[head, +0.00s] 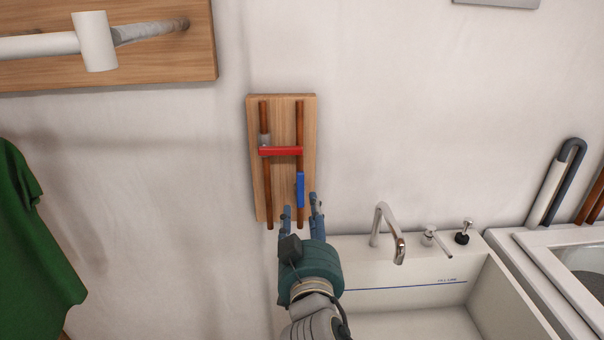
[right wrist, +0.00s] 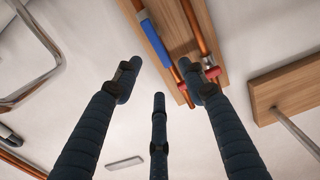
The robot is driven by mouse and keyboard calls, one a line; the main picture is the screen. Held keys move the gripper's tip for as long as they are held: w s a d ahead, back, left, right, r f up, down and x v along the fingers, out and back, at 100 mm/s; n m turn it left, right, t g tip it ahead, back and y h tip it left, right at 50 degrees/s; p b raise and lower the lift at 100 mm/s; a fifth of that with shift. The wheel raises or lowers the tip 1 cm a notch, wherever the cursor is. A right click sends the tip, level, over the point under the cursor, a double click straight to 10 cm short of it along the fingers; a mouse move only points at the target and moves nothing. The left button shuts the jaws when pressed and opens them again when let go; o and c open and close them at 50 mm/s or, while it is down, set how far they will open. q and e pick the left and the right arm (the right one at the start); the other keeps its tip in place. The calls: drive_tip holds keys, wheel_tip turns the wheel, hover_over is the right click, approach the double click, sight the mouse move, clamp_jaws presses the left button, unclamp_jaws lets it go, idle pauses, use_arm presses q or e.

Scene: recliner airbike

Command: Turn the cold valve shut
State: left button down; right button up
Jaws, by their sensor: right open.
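A wooden board (head: 283,175) on the wall carries two upright copper pipes. The blue valve handle (head: 300,190) lies along the right pipe, low on the board. The red valve handle (head: 280,151) lies crosswise above it, from the left pipe toward the right one. My right gripper (head: 301,207) is open and empty, its fingers spread just below and around the blue handle's lower end in the head view; contact cannot be told. In the right wrist view, the blue handle (right wrist: 155,40) shows beyond the spread fingers, with the red handle (right wrist: 211,73) by one fingertip. My left gripper is not in view.
A white sink (head: 400,285) with a chrome faucet (head: 384,222) and small fittings stands right of my arm. A wooden board with a white bar (head: 95,42) is at upper left. Green cloth (head: 35,240) hangs at left. The wall between is bare.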

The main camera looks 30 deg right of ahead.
sight(303, 182)
drive_tip(key=p+x, duration=0.1)
drive_tip(key=x, duration=0.2)
drive_tip(key=r+p+x, duration=0.1)
drive_tip(key=x, duration=0.2)
drive_tip(key=shift+w+d+r, duration=0.1)
drive_tip(key=shift+d+r, duration=0.05)
drive_tip(key=shift+d, duration=0.05)
drive_tip(key=p+x, duration=0.1)
drive_tip(key=x, duration=0.1)
drive_tip(key=shift+w+d, duration=0.2)
drive_tip(key=shift+w, duration=0.1)
drive_tip(key=shift+w+d, duration=0.3)
drive_tip(key=shift+w, duration=0.2)
drive_tip(key=shift+w+f, duration=0.15)
drive_tip(key=shift+f, duration=0.05)
drive_tip(key=shift+c, duration=0.5)
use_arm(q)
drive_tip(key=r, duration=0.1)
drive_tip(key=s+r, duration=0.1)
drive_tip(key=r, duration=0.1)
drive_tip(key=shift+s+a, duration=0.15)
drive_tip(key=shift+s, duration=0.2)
use_arm(e)
clamp_jaws()
